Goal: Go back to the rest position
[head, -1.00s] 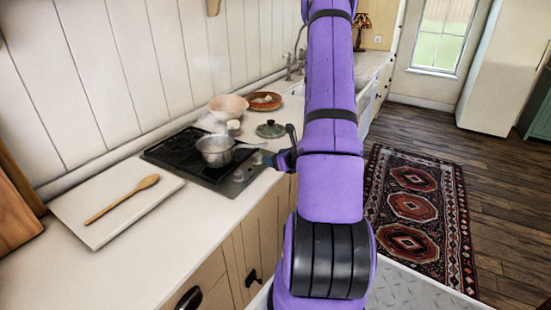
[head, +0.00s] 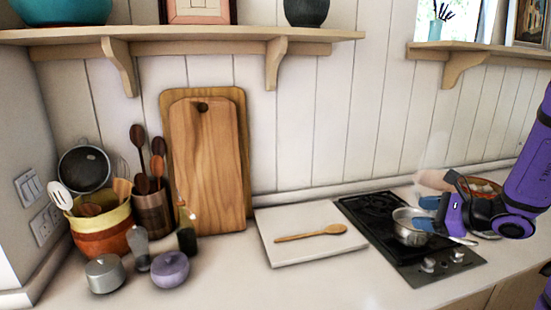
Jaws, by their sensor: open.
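My gripper (head: 424,213) shows at the right of the head view, at the end of my purple arm. Its two blue-tipped fingers are apart with nothing seen between them. It is over or just in front of the silver saucepan (head: 408,236), which stands on the black hob (head: 376,212). I cannot tell whether the fingers touch the pan. The pan's handle points right, below the gripper. The rest of my arm runs out of the right edge.
A white board (head: 285,252) with a wooden spoon (head: 311,234) lies left of the hob. Cutting boards (head: 210,160), a utensil pot (head: 101,235), a purple lidded pot (head: 170,269) and a metal canister (head: 104,273) stand further left. A shelf (head: 190,34) is above. The front counter is clear.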

